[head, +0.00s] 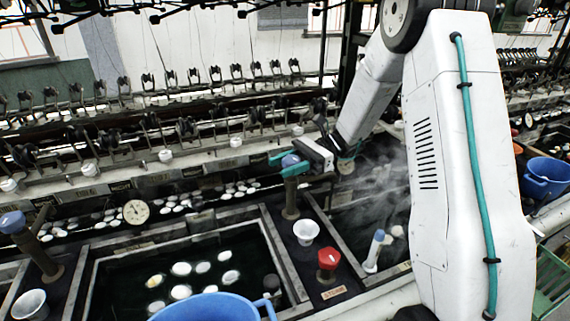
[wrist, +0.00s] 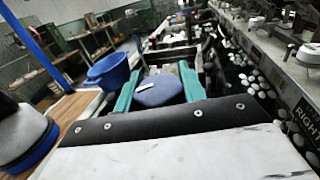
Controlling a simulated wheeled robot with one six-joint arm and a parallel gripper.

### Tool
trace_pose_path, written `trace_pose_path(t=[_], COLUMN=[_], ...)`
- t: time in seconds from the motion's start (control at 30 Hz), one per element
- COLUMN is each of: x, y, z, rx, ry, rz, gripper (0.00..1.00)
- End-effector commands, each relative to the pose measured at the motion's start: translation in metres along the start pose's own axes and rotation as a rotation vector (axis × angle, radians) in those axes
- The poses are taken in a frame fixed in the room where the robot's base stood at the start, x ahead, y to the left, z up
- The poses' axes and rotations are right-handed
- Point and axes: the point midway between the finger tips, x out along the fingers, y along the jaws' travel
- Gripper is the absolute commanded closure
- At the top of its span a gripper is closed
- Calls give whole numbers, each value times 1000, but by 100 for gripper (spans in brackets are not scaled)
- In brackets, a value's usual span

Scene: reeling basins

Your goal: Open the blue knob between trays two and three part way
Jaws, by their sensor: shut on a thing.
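The blue knob (head: 290,161) tops a post on the divider between two dark water trays in the head view. My gripper (head: 285,164) reaches it from the right, with its teal fingers on either side of the knob. In the wrist view the knob (wrist: 160,91) fills the space between the two fingers (wrist: 158,88), with a small white mark on its top. The gripper is shut on the knob. The near tray (head: 180,270) holds several white cocoons in dark water.
A red knob (head: 328,258) and a white cup (head: 306,232) stand on the same divider, close to the post. Another blue knob (head: 13,222) is at the far left. A blue bucket (head: 208,307) is in front. Steam rises over the right tray.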

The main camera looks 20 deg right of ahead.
Motion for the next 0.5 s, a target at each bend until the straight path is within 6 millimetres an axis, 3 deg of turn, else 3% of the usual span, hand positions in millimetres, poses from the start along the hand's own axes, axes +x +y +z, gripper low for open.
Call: trace_pose_path(t=[0.5], x=[-1], y=[3], z=[0], rx=[-1], ry=[0], rz=[202], gripper=[82])
